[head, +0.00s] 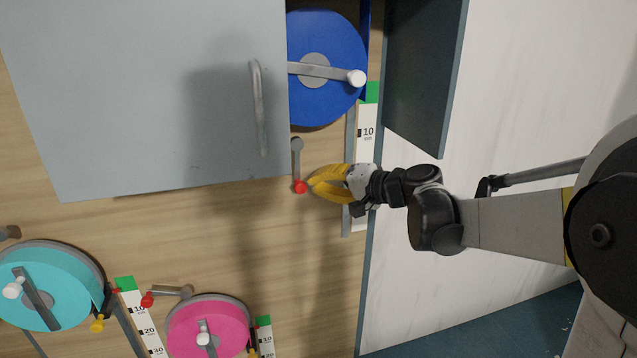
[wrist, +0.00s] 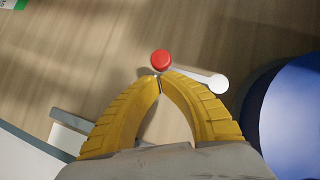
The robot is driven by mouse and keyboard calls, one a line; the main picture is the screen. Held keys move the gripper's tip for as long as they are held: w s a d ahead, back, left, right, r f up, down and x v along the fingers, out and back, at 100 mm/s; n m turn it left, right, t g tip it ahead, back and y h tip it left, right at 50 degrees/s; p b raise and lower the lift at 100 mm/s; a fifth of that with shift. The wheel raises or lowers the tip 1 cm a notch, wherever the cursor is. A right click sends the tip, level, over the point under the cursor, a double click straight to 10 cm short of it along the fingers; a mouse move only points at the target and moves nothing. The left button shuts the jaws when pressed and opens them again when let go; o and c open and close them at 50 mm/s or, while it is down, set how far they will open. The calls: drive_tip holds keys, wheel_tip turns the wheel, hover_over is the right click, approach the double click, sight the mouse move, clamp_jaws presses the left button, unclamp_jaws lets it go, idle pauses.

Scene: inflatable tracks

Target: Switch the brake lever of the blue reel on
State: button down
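The blue reel (head: 322,105) is on the wooden wall at the top of the head view, partly behind a grey door; its edge also shows at the right of the wrist view (wrist: 295,120). Below it, the brake lever (head: 296,160) hangs down, with its round pivot on top and a red knob (head: 300,187) at its lower end. My gripper (head: 312,183) has yellow fingers and is just right of the knob. In the wrist view the fingertips (wrist: 159,76) meet, with nothing seen between them. The red knob (wrist: 161,60) is just beyond them; I cannot tell whether they touch.
The grey door (head: 150,100) with its handle (head: 259,108) covers the upper left. A dark open panel (head: 424,75) stands right of the reel. A white scale (head: 364,125) runs below the reel. A turquoise reel (head: 62,292) and a pink reel (head: 225,325) are lower down.

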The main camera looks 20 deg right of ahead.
sight(304, 190)
drive_tip(key=shift+a+f+b, duration=0.15)
drive_tip(key=shift+b, duration=0.3)
drive_tip(key=shift+a+f+m+t+y+b, duration=0.15)
drive_tip(key=shift+a+m+t+y+b, duration=0.15)
drive_tip(key=shift+a+m+y+b, duration=0.4)
drive_tip(key=b, duration=0.2)
drive_tip(key=a+m+t+b, duration=0.1)
drive_tip(key=shift+a+f+y+b, duration=0.2)
drive_tip(key=shift+f+y+b, duration=0.15)
drive_tip(key=shift+y, duration=0.05)
drive_tip(key=a+r+m+t+y+b, duration=0.1)
drive_tip(key=a+r+m+t+b, duration=0.2)
drive_tip(key=a+m+t+b, duration=0.1)
drive_tip(key=shift+a+r+m+b, duration=0.25)
drive_tip(key=shift+a+m+b, duration=0.6)
drive_tip(key=shift+a+m, duration=0.6)
